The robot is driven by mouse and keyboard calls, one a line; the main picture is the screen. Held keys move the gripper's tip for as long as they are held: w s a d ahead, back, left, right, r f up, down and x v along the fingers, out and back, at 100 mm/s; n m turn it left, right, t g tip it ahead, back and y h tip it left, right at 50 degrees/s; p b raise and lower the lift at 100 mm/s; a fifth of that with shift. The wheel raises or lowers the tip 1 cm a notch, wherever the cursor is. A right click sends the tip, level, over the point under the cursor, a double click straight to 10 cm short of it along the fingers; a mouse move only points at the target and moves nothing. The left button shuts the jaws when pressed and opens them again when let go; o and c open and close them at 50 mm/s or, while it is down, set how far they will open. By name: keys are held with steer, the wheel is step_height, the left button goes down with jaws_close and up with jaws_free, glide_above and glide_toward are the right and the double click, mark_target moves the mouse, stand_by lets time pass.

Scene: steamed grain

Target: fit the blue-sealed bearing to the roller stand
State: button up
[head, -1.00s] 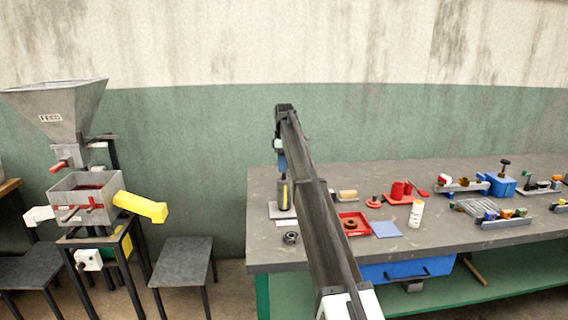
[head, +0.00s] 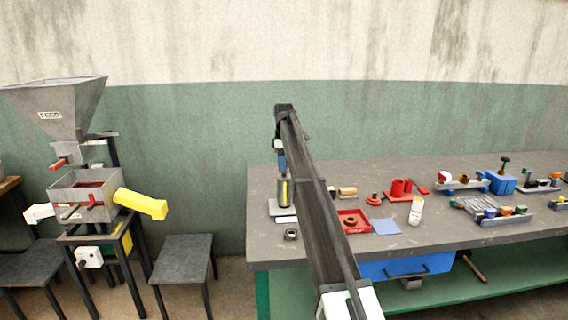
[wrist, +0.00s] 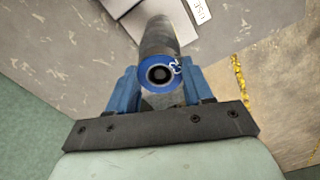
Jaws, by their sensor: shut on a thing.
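The blue-sealed bearing (wrist: 160,74) shows in the wrist view as a blue ring with a dark centre. My gripper (wrist: 158,88) is shut on it, with one blue finger on each side. The roller stand's grey upright roller (wrist: 158,36) is directly behind the bearing along the line of sight. I cannot tell whether the bearing touches it or is on it. In the head view my gripper (head: 281,162) is just above the grey roller (head: 284,191), which has a yellow mark. My arm hides part of this area, and the bearing cannot be made out there.
A small dark part (head: 291,235) lies near the bench's front left. A red tray (head: 352,222), blue mat (head: 385,226) and white bottle (head: 416,210) are right of my arm. Farther right are several fixtures. A hopper machine (head: 80,185) and stool (head: 183,262) stand left of the bench.

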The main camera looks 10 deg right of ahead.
steer(key=o, duration=1.2)
steer(key=shift+o, duration=0.2)
steer(key=shift+r, duration=0.1)
step_height(320, 180, up, 14)
steer(key=shift+f, duration=0.2)
